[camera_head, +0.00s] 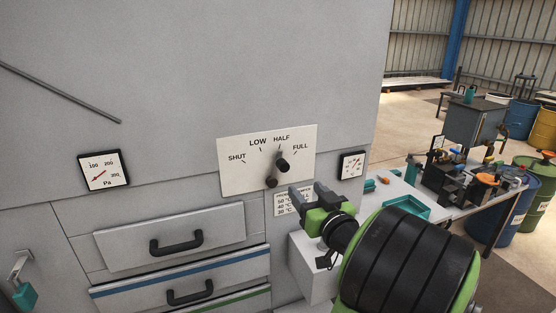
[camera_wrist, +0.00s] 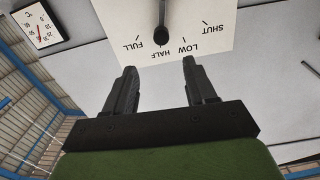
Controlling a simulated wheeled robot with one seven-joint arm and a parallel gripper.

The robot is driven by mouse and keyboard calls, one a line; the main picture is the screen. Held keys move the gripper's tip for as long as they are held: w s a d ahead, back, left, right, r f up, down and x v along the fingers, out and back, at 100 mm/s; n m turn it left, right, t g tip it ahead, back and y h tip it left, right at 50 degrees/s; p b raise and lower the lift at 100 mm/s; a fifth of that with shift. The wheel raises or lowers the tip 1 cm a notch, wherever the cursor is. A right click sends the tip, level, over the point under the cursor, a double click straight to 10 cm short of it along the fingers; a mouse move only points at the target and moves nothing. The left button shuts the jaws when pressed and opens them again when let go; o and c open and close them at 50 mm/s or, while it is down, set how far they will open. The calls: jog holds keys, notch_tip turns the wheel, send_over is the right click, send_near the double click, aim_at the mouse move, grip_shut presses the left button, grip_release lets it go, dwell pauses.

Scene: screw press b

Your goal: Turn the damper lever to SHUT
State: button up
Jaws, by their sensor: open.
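The damper lever (camera_head: 283,165) is dark with a black knob that stands out from a white dial plate (camera_head: 232,179). The plate is marked SHUT, LOW, HALF and FULL from left to right. The lever points up, at or close to the HALF mark. In the wrist view the lever (camera_wrist: 163,34) hangs from the top edge, with the lettering upside down. My gripper (camera_head: 307,191) is open and empty, just below and right of the lever in the head view. In the wrist view the two fingers of my gripper (camera_wrist: 159,65) are spread, with the knob beyond and between their lines, apart from them.
A Pa gauge (camera_head: 104,171) is left of the plate and a smaller gauge (camera_head: 351,165) right of it. Drawers with black handles (camera_head: 176,243) are below. A small temperature card (camera_head: 285,203) sits behind my gripper. A cluttered bench (camera_head: 410,206) and barrels (camera_head: 540,190) stand at right.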

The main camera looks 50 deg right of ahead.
aim_at(285, 168)
jog(key=p+x, duration=0.6)
jog(key=x, duration=0.9)
jog(key=shift+w+r+p, duration=0.1)
jog(key=shift+w+p, duration=0.05)
jog(key=shift+p, duration=0.25)
grip_shut()
